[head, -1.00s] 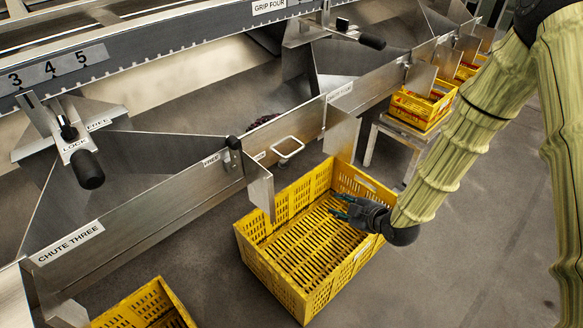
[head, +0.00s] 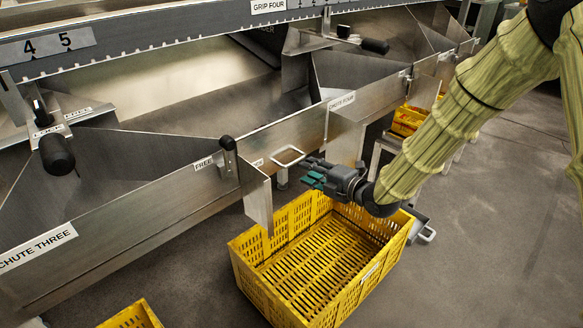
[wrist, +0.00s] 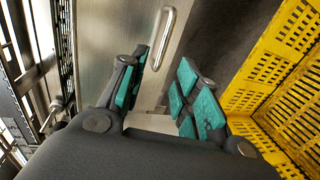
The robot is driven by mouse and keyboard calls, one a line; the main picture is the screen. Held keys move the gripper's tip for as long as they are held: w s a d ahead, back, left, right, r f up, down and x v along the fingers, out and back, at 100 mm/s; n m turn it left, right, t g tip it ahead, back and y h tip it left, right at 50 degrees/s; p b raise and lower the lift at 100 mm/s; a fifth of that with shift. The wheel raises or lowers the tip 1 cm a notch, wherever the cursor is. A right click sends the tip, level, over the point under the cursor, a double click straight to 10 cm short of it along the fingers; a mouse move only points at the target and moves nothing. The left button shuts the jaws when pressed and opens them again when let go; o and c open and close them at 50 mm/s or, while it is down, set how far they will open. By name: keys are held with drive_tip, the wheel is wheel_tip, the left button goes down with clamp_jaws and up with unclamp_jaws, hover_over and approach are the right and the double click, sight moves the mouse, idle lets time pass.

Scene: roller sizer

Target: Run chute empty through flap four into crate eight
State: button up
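The chute marked CHUTE FOUR (head: 340,101) has a steel flap along its lower edge, with a pale loop handle (head: 288,157) on its front. The handle also shows in the wrist view (wrist: 163,38), beyond the fingertips. My gripper (head: 313,174) is just right of the handle, above the crate. Its teal-padded fingers are apart, with nothing between them in the wrist view (wrist: 158,95). An empty yellow crate (head: 262,292) stands on the floor below the flap; its number is unreadable. The visible part of the chute floor looks bare; the part behind the flap is hidden.
A black-knobbed latch (head: 228,146) marked FREE sits left of the handle. Steel side plates (head: 258,200) hang at the chute mouth. Another yellow crate (head: 132,316) is at bottom left, and more stand behind my arm. Floor (head: 480,250) to the right is clear.

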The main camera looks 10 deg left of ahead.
sight(291, 163)
drive_tip(key=b+x, duration=0.2)
drive_tip(key=x, duration=0.6)
drive_tip(key=shift+w+a+f, duration=0.1)
drive_tip(key=shift+a+f, duration=0.05)
drive_tip(key=shift+a, duration=0.1)
drive_tip(key=shift+c, duration=0.5)
clamp_jaws()
